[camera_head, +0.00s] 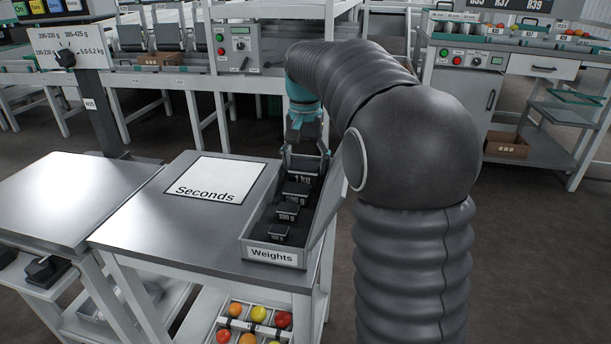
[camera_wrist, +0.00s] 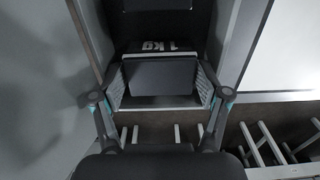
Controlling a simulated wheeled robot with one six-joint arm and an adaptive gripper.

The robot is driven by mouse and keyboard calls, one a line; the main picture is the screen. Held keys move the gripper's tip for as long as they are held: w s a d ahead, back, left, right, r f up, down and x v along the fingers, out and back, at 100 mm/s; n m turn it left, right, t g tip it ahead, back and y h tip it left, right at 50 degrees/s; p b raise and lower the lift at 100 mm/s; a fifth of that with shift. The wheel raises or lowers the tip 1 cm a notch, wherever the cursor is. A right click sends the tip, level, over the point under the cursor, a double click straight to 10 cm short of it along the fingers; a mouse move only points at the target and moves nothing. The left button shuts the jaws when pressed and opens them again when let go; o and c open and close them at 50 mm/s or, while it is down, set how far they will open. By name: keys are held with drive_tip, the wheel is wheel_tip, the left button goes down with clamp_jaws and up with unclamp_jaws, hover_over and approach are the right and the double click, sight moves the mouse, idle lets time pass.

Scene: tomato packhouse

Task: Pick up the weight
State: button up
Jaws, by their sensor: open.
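Several black weights of graded size stand in a row in the grey box labelled "Weights" (camera_head: 246,238). The largest, marked 1 kg (camera_head: 303,178), is at the far end, and smaller ones (camera_head: 288,211) stand nearer the label. My gripper (camera_head: 305,160) is over the far end of the box, at the 1 kg weight. In the wrist view, the open gripper (camera_wrist: 160,88) has one finger on each side of the 1 kg weight's dark block (camera_wrist: 160,74). Whether the pads touch it I cannot tell. My gripper partly hides this weight in the head view.
The box stands on a grey table (camera_head: 140,228) beside a white "Seconds" sheet (camera_head: 214,178). The box's raised lid or side panel (camera_head: 328,205) is close to my arm on the right. Colourful tomatoes (camera_head: 258,313) lie on the shelf below.

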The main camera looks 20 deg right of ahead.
sight(305, 165)
drive_tip(key=shift+f, duration=0.5)
clamp_jaws()
drive_tip(key=shift+r, duration=0.1)
wheel_tip(305, 165, up, 10)
drive_tip(key=shift+p, duration=0.9)
